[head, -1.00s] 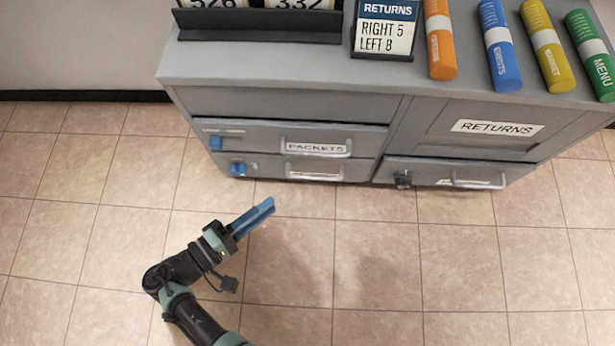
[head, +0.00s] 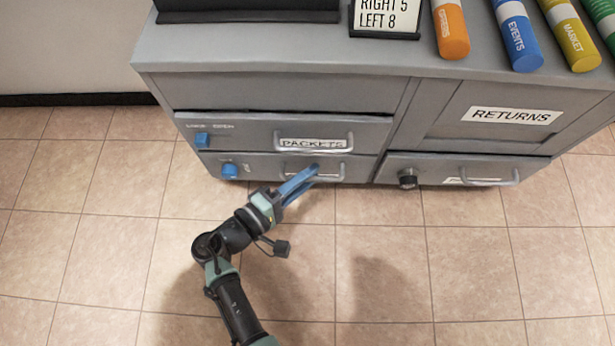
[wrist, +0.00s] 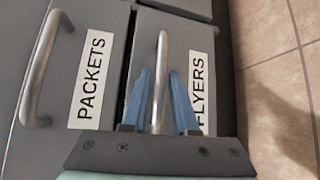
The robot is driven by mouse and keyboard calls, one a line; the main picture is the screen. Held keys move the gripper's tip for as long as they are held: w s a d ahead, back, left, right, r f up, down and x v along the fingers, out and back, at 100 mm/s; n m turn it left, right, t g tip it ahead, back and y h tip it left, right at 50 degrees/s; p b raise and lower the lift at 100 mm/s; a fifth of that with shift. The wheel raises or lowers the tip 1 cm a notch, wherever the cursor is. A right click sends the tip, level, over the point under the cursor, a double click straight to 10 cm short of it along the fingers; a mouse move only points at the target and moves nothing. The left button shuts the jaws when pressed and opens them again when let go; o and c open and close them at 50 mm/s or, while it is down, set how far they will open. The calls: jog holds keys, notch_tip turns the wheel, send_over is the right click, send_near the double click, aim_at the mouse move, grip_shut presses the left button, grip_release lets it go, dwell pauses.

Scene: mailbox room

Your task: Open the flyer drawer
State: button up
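The flyer drawer is the lower left drawer of the grey cabinet and looks shut. Its front (head: 262,165) is partly hidden by my fingers in the head view. In the wrist view its FLYERS label (wrist: 202,85) is partly covered by my right-hand finger. Its bar handle (wrist: 161,75) runs between my two blue fingers. My gripper (wrist: 160,80) is open, with a small gap showing on each side of the bar. In the head view my gripper (head: 305,178) reaches the handle from the front left. A blue knob (head: 229,171) sits at the drawer's left.
The PACKETS drawer (head: 250,133) is right above, with its own handle (wrist: 42,65) and blue knob (head: 203,139). A drawer with a black knob (head: 407,179) is to the right, under the RETURNS panel (head: 510,116). Tiled floor (head: 480,260) in front is clear.

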grip_shut()
dwell(1.5)
